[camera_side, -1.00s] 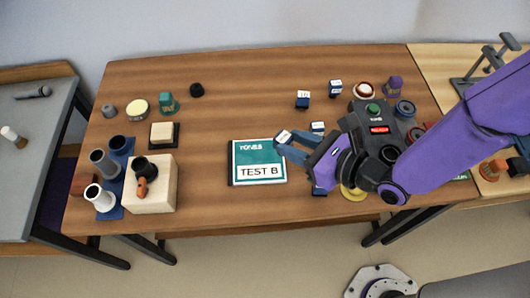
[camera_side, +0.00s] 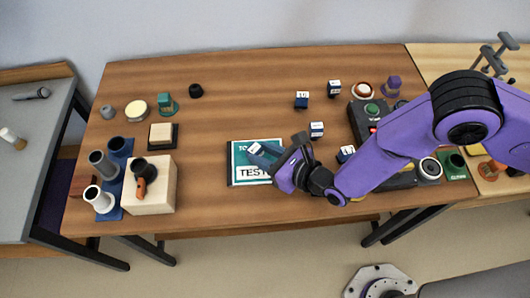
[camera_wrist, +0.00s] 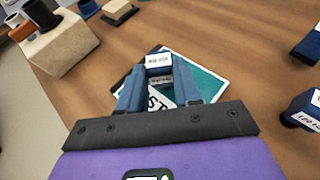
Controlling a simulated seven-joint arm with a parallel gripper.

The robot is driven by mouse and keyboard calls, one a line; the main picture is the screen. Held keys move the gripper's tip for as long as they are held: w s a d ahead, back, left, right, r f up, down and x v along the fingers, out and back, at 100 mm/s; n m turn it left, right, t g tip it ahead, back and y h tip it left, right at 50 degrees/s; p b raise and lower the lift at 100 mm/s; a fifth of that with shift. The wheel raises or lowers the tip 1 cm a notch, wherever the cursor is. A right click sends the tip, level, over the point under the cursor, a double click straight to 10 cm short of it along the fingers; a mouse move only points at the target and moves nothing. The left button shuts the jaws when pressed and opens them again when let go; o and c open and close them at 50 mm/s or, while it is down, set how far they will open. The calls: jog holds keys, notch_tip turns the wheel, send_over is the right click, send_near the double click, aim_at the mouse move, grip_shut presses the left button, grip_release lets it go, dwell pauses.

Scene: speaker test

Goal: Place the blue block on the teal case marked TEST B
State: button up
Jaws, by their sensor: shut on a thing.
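The teal case marked TEST B (camera_side: 236,178) lies flat on the brown table, left of my arm. My gripper (camera_side: 260,150) is over the case and shut on a blue block (camera_side: 254,148) with a white label on top. In the wrist view, the block (camera_wrist: 159,66) sits between the fingertips of my gripper (camera_wrist: 160,78), with the teal case (camera_wrist: 208,84) beneath. I cannot tell whether the block touches the case. My fingers and wrist hide part of the case.
More blue labelled blocks (camera_side: 316,129) (camera_side: 302,100) (camera_side: 334,87) stand to the right. A dark control box (camera_side: 368,113) with buttons is farther right. A wooden block (camera_side: 160,192) and cups (camera_side: 105,163) stand at the left. The table between them and the case is clear.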

jog(key=shift+f, duration=0.1)
jog(key=o, duration=1)
jog(key=shift+o, duration=0.2)
jog(key=v, duration=1.2)
